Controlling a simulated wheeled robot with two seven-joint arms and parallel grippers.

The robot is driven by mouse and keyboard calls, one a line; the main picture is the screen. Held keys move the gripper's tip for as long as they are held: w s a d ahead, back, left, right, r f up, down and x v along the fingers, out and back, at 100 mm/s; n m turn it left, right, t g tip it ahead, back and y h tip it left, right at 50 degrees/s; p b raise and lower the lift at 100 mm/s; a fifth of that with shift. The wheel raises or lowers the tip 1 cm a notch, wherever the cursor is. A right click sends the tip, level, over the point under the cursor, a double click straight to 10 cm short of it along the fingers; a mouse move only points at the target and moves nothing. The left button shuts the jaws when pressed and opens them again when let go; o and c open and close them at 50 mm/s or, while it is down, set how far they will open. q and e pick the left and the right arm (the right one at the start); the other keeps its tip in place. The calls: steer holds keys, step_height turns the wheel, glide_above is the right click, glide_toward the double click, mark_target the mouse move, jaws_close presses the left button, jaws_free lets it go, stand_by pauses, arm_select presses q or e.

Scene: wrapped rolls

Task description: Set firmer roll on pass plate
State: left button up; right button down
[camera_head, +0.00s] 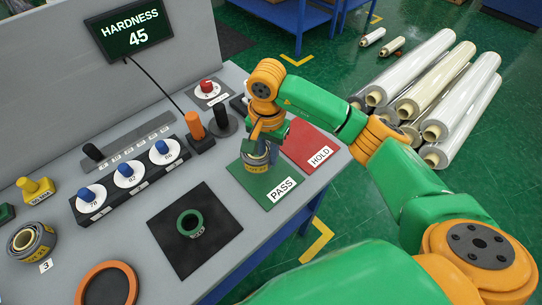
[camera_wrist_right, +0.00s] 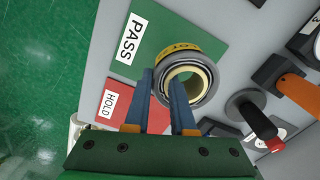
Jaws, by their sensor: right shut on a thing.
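A grey wrapped roll with a yellow label (camera_head: 254,160) is at the back part of the green PASS plate (camera_head: 267,193). It stands upright; I cannot tell whether its base touches the plate. It also shows in the right wrist view (camera_wrist_right: 203,88). My right gripper (camera_wrist_right: 167,86) is shut on this roll's wall, one finger appearing to be outside and the other at the core. In the head view the right gripper (camera_head: 262,139) is above the roll. Another roll (camera_head: 31,241) stands at the left by a "3" tag. My left gripper is not in view.
The red HOLD plate (camera_head: 311,147) lies beside the PASS plate. A screen (camera_head: 129,27) reads HARDNESS 45. A green ring (camera_head: 190,222) sits on a black mat (camera_head: 181,252). An orange-handled device (camera_head: 198,132) and a dark post (camera_head: 222,122) stand left of the gripper.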

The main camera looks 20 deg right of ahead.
steer(key=f, duration=0.1)
steer(key=f+p, duration=0.2)
steer(key=shift+w+d+f, duration=0.25)
steer(key=shift+f, duration=0.3)
steer(key=shift+f+b, duration=0.15)
steer(key=shift+b, duration=0.2)
steer(key=c, duration=0.8)
jaws_free()
steer(key=shift+o, duration=0.2)
